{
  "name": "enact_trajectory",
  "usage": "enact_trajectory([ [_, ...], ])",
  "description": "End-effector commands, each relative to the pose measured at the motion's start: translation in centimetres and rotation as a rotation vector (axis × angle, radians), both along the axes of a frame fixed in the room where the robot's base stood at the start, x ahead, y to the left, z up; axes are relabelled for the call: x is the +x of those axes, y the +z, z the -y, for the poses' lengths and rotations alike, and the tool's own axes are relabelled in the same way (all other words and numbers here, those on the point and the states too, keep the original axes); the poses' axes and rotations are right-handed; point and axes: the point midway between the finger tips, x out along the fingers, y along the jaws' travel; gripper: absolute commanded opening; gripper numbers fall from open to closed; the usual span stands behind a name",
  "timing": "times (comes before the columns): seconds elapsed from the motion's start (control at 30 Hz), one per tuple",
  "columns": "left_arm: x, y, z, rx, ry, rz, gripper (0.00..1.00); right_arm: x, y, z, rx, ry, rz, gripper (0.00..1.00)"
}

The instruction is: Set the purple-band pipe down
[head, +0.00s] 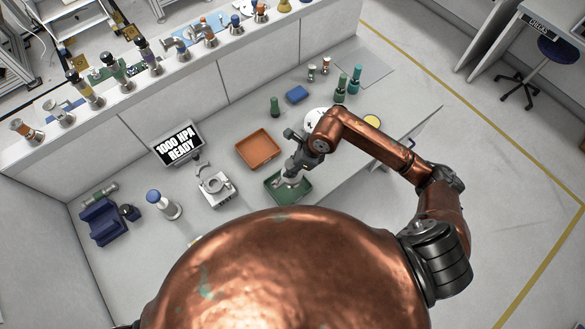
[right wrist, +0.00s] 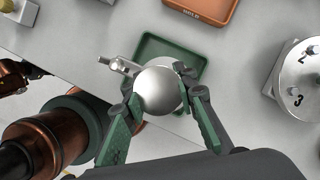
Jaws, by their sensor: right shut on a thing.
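My right gripper (right wrist: 155,95) is shut on a silver metal pipe piece (right wrist: 158,90) with a round face and a thin side stub pointing left. No purple band shows on it. In the head view the right gripper (head: 293,172) is over the green tray (head: 271,188), with the held piece partly hidden. The tray (right wrist: 150,47) lies behind the piece in the wrist view; I cannot tell whether they touch. My left gripper is not in view.
An orange tray (head: 259,149) lies just behind the green one. A white numbered disc (right wrist: 298,80) is to the right.

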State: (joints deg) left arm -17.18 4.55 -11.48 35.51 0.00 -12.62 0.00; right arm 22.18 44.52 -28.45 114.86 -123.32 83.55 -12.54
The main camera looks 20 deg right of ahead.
Motion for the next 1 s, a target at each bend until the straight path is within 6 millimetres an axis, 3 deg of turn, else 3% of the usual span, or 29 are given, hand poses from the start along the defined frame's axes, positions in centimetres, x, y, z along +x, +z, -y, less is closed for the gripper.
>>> enact_trajectory([
  [0.17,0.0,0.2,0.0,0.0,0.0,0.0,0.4,0.7,-0.9,0.5,0.003,0.0,0.002,0.0],
  [0.47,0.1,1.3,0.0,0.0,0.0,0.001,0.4,1.1,-4.4,0.9,0.004,-0.001,0.001,0.0],
  [0.83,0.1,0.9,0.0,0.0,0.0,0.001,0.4,1.1,-4.9,0.9,0.002,0.001,0.003,0.0],
  [0.87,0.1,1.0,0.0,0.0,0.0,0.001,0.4,1.1,-4.9,0.9,0.001,0.001,0.001,0.28],
  [1.0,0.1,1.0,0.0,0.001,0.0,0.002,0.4,1.1,-4.9,0.9,0.001,0.001,0.001,0.38],
])
